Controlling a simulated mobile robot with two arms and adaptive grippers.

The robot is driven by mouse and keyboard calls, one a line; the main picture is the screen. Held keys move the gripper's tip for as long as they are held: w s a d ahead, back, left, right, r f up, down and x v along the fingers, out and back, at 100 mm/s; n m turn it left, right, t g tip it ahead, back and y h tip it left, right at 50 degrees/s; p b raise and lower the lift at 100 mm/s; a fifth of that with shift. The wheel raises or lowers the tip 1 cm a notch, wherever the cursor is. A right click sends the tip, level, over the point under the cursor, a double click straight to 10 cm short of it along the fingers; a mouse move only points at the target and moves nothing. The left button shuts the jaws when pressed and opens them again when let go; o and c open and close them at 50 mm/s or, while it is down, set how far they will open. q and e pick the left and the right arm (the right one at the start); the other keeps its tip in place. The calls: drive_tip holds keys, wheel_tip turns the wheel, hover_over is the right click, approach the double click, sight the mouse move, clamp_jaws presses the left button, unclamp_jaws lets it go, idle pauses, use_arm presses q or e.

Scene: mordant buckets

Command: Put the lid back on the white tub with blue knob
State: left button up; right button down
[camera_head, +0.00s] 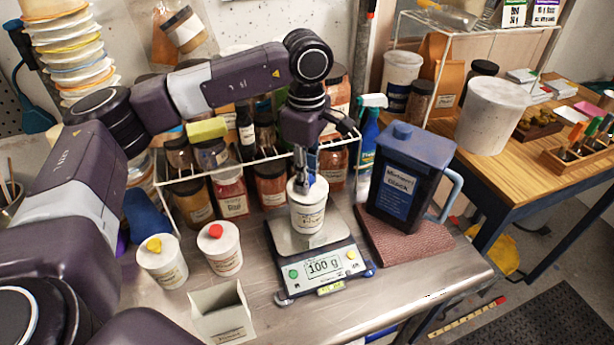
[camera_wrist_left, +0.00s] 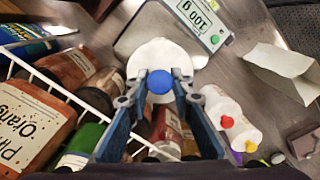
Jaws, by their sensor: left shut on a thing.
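The white tub (camera_head: 308,217) stands upright on the pan of a digital scale, with a printed label on its front. My left gripper (camera_head: 305,183) points down at its top from above. In the left wrist view my left gripper (camera_wrist_left: 160,84) has its fingertips on either side of the round blue knob (camera_wrist_left: 159,82), shut on it. The white lid (camera_wrist_left: 158,54) spreads out under the knob. The lid is at the tub's mouth; whether it is fully seated or slightly above the rim cannot be told. My right gripper is not in view.
The scale (camera_head: 322,268) reads 100 g. Tubs with yellow (camera_head: 162,262) and red (camera_head: 220,248) knobs and an open white box (camera_head: 221,313) stand left. A wire rack (camera_head: 250,160) of jars is close behind. A dark blue jug (camera_head: 405,185) stands right on a red mat (camera_head: 440,240).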

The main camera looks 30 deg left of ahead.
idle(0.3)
use_arm(q)
drive_tip(key=o, duration=1.5)
drive_tip(key=shift+c, duration=0.2)
drive_tip(key=shift+r+p, duration=2)
drive_tip(key=shift+r, duration=1.5)
drive_tip(key=shift+c, duration=0.5)
clamp_jaws()
